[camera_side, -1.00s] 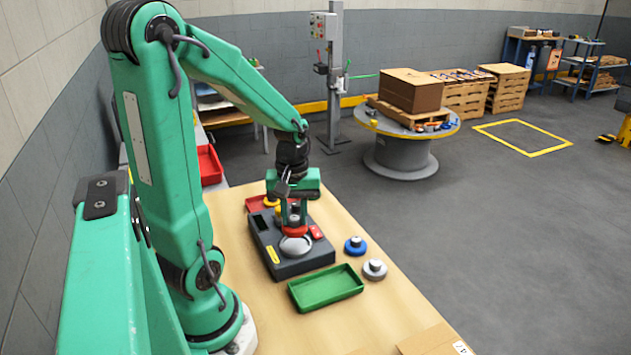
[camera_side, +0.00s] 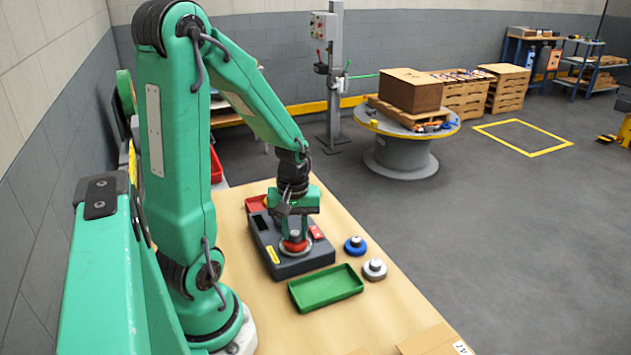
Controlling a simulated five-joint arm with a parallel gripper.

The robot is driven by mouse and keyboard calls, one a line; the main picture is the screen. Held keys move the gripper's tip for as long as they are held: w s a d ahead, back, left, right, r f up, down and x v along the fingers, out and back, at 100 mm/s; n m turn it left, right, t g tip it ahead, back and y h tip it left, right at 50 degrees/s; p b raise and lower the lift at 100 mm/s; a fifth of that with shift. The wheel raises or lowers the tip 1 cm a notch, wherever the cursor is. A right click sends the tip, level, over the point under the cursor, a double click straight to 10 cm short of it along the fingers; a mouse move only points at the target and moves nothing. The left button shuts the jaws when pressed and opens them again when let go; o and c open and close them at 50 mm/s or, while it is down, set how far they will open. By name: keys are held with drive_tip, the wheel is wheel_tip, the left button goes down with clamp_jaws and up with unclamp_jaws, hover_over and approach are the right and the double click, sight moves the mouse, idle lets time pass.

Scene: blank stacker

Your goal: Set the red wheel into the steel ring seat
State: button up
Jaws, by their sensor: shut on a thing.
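The red wheel (camera_side: 293,246) is low over the steel ring seat (camera_side: 294,254), at the front of the dark grey fixture block (camera_side: 287,266). My gripper (camera_side: 294,236) is above the wheel, pointing down, with its jaws shut on the wheel's upper part. The wheel and jaws cover most of the seat. I cannot tell from this view whether the wheel is fully down in the ring or just above it.
A green tray (camera_side: 326,288) lies in front of the block. A blue wheel (camera_side: 355,245) and a grey wheel (camera_side: 374,269) stand to its right. A red tray (camera_side: 257,203) is behind the block. The front of the wooden table (camera_side: 300,328) is mostly clear.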

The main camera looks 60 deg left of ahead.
sight(298, 236)
drive_tip(key=shift+f, duration=0.1)
drive_tip(key=o, duration=1)
drive_tip(key=shift+r, duration=6.35)
drive_tip(key=shift+d, duration=0.1)
drive_tip(key=shift+s+d+r+m+t, duration=0.2)
drive_tip(key=shift+d+r+m+t, duration=0.7)
drive_tip(key=shift+d+m, duration=1.45)
drive_tip(key=shift+s+d+r+m+t, duration=0.15)
drive_tip(key=shift+d+r+m+t, duration=0.7)
drive_tip(key=shift+d+m, duration=1.55)
drive_tip(key=shift+s+d+r+m+t, duration=0.2)
drive_tip(key=shift+d+r+m+t, duration=0.7)
drive_tip(key=shift+d+m, duration=1.45)
